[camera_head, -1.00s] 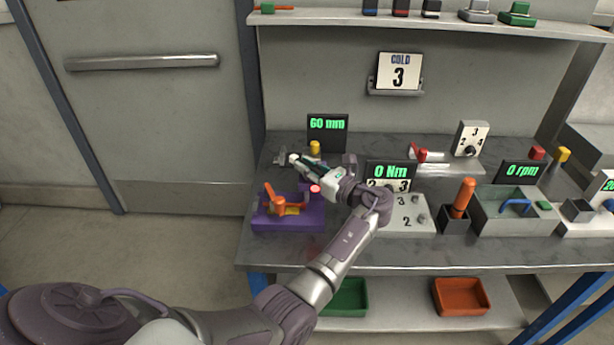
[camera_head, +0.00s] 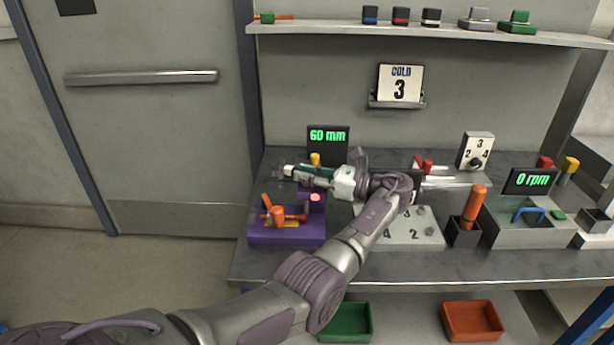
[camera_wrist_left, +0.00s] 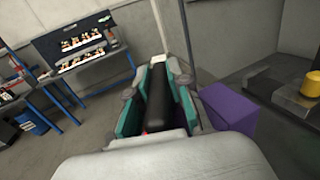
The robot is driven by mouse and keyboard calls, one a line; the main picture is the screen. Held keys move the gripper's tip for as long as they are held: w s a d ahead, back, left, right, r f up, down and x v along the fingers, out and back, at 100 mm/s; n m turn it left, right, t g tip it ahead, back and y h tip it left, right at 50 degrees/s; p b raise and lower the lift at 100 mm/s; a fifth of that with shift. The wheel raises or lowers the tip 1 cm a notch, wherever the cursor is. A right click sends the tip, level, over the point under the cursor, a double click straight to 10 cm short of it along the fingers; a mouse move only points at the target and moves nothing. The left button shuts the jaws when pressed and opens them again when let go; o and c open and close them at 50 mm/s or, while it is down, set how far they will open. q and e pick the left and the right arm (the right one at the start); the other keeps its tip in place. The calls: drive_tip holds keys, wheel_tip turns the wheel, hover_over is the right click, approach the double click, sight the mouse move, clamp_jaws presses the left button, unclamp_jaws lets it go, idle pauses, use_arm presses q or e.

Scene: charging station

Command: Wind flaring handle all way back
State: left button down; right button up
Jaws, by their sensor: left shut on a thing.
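My left gripper (camera_head: 298,172) points left, above and behind a purple fixture (camera_head: 285,237) with orange levers (camera_head: 277,214) and a red-tipped part. In the left wrist view the teal fingers (camera_wrist_left: 157,78) are shut on a long black handle (camera_wrist_left: 158,98), which lies lengthwise between them. A purple block (camera_wrist_left: 231,112) shows just right of the fingers there. In the head view the gripper covers most of the handle, and where it joins its fixture is hidden. My right gripper is in neither view.
A yellow knob (camera_head: 315,159) stands close behind the gripper, below a "60 mm" display (camera_head: 328,138). My forearm passes over a white numbered panel (camera_head: 402,232). An orange-handled tool in a dark holder (camera_head: 463,234) stands to its right. The door side at left is clear.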

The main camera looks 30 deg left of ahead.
use_arm(q)
drive_tip(key=shift+f, duration=0.2)
drive_tip(key=c, duration=1.1)
unclamp_jaws()
drive_tip(key=shift+s, duration=0.1)
drive_tip(key=shift+r, duration=0.1)
wheel_tip(320, 180, up, 10)
drive_tip(key=shift+f, duration=0.1)
